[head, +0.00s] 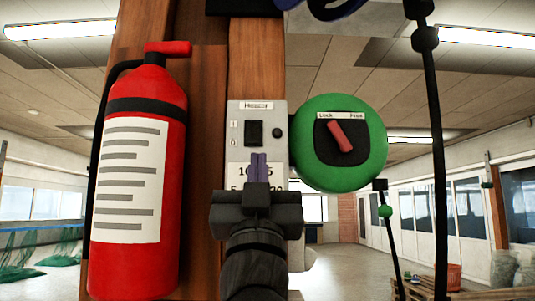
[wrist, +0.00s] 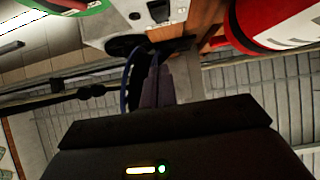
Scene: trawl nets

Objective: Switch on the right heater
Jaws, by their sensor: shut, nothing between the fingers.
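A pale grey switch box (head: 237,110) with a small label at its top, which I cannot read for sure, is fixed on a wooden post. It carries a black rocker switch (head: 254,133) with marks beside it and a small round black knob (head: 277,132). The switch also shows at the top edge of the wrist view (wrist: 159,11). My gripper (head: 258,158) is shut and empty, its purple fingers upright just below the switch in the head view. They hide part of the numbered plate (head: 239,171). I cannot tell whether they touch the box. No second heater switch is visible.
A red fire extinguisher (head: 173,190) hangs close on the left. A green round device (head: 355,170) with a red lever (head: 341,136) is right of the box. A black cord (head: 436,130) hangs further right. The room behind looks open.

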